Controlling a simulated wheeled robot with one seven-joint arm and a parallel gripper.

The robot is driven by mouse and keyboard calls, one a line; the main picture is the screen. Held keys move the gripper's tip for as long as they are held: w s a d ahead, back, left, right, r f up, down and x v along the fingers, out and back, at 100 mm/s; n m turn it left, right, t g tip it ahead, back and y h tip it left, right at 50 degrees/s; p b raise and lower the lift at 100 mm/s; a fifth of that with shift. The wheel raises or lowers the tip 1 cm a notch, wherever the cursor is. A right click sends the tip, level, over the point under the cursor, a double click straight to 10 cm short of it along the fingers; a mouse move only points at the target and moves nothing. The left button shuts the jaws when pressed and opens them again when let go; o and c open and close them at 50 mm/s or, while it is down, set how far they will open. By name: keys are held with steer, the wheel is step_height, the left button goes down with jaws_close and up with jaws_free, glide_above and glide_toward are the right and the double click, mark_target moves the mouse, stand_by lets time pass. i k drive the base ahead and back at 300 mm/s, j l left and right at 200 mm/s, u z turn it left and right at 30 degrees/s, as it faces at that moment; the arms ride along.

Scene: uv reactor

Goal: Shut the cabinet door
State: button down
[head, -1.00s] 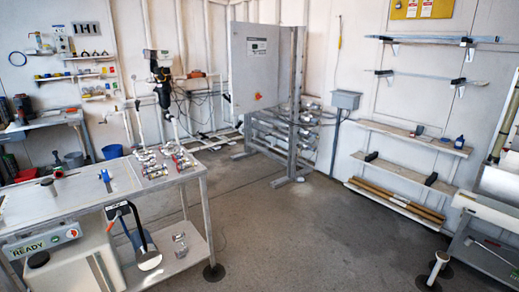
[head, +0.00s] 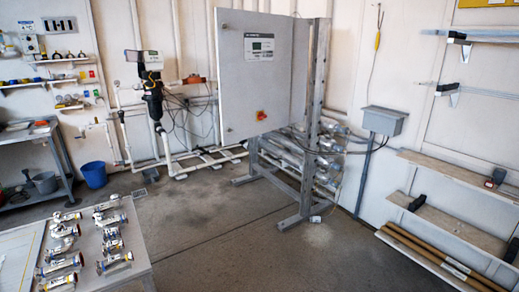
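The grey control cabinet stands on a metal frame (head: 312,120) near the back wall, at the middle of the head view. Its pale grey door (head: 235,85) faces me at a slant, with a small display panel (head: 259,46) near the top and a red and yellow switch (head: 261,115) low on its right. I cannot tell how far the door stands open, and the cabinet's inside is not visible. My gripper is not in view.
A workbench with several metal fittings (head: 62,262) is at the lower left. Pipes and a black filter unit (head: 154,100) stand left of the cabinet. A grey wall box (head: 384,120) and shelves (head: 450,175) are on the right. The floor (head: 230,240) before the cabinet is clear.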

mark_target(249, 85)
steer(key=i+j, duration=0.15)
steer(key=i, duration=0.5)
steer(key=i+j, duration=0.1)
steer(key=i, duration=0.6)
steer(key=i+j+u, duration=0.1)
steer(key=i, duration=0.55)
